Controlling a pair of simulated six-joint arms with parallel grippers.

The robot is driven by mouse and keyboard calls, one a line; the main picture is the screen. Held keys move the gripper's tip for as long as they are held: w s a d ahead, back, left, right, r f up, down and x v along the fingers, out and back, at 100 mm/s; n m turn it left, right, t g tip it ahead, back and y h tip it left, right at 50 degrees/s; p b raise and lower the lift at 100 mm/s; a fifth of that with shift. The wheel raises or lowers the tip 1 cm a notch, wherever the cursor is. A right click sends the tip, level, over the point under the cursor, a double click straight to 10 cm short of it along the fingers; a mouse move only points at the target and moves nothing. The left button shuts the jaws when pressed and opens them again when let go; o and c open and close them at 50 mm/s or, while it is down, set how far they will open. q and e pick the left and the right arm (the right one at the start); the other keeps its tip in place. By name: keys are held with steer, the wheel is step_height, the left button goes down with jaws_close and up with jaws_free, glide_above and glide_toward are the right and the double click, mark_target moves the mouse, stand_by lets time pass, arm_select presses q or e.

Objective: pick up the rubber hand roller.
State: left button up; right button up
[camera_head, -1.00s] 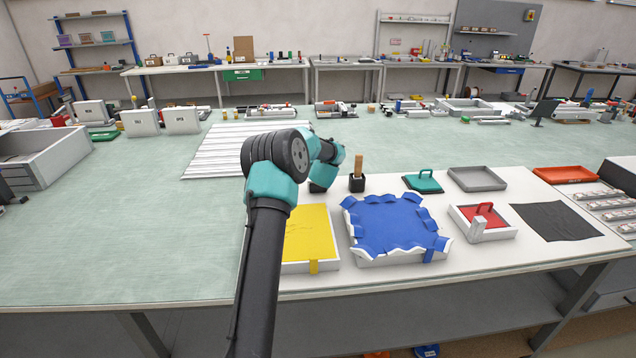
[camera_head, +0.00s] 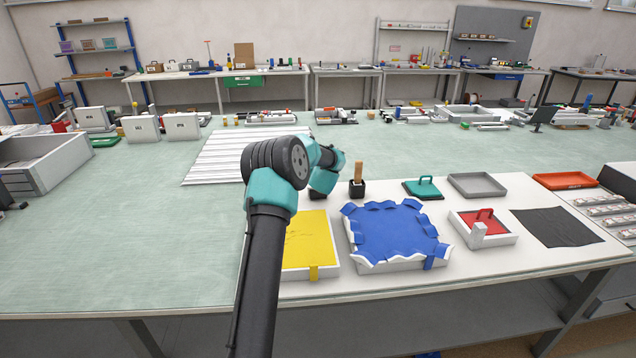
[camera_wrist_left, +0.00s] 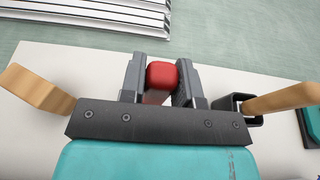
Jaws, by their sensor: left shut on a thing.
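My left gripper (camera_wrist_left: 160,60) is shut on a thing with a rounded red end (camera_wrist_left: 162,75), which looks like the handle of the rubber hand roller. Its paler lower part sits between the fingers, and the rest is hidden by the gripper body. In the head view my left arm reaches over the white board by the yellow panel, and its own wrist links hide the fingers and the held thing. My right gripper is not in view.
A black holder with a wooden handle (camera_head: 358,180) stands just right of my left wrist. A tan wooden piece (camera_wrist_left: 38,90) is left of the gripper. A blue-covered frame (camera_head: 390,235), yellow panel (camera_head: 306,243) and red-floored tray (camera_head: 500,240) lie nearer the front edge.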

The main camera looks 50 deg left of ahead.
arm_select(q)
steer(key=shift+r, duration=0.1)
step_height(320, 180, up, 18)
stand_by(0.5)
steer(key=shift+d, duration=0.1)
stand_by(0.4)
